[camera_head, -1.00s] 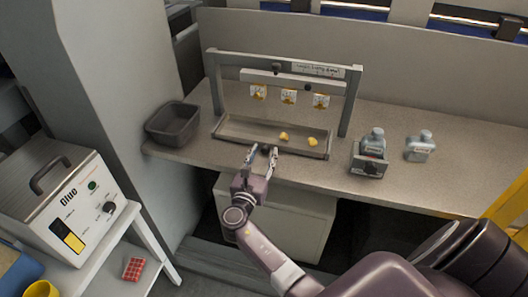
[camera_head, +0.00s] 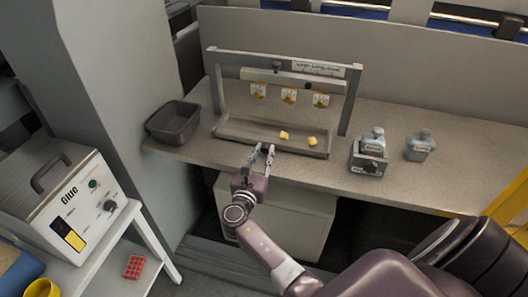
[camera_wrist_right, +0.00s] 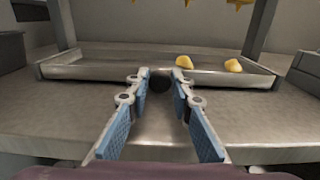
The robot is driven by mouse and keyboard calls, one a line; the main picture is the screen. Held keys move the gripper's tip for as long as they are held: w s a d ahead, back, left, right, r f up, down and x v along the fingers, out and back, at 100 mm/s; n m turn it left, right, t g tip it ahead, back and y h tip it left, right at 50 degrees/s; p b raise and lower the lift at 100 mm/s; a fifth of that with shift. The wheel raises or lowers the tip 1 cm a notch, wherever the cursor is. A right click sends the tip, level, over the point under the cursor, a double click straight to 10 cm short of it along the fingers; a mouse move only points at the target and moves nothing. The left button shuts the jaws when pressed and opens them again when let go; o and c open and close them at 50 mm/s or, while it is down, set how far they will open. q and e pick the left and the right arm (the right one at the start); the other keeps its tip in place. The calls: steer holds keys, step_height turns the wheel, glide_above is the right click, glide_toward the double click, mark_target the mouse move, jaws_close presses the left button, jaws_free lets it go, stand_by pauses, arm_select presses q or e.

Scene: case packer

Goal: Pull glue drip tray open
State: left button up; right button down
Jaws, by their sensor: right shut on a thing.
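The glue drip tray (camera_head: 245,129) is a shallow grey metal tray on the bench, under a grey frame with hanging nozzles. Two yellow glue lumps (camera_head: 284,135) lie in it toward its right side. The tray also shows in the right wrist view (camera_wrist_right: 100,71), with a dark round knob (camera_wrist_right: 159,83) at the middle of its front. My right gripper (camera_head: 263,150) is at the tray's front edge, with its fingertips closed on either side of the knob. My left gripper is not in view.
A dark grey bin (camera_head: 173,123) stands left of the tray. A glue unit (camera_head: 65,205) is at the lower left. The bench front edge is close below the tray.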

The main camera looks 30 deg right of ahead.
steer(key=p+v, duration=0.1)
steer(key=v, duration=0.8)
steer(key=shift+s+a+p, duration=0.15)
steer(key=shift+s+p, duration=0.05)
steer(key=shift+p, duration=0.2)
steer(key=c, duration=1.7)
jaws_free()
steer(key=shift+c, duration=0.2)
steer(key=shift+a, duration=0.1)
steer(key=v, duration=0.7)
steer(key=shift+s, duration=0.2)
steer(key=shift+a, duration=0.1)
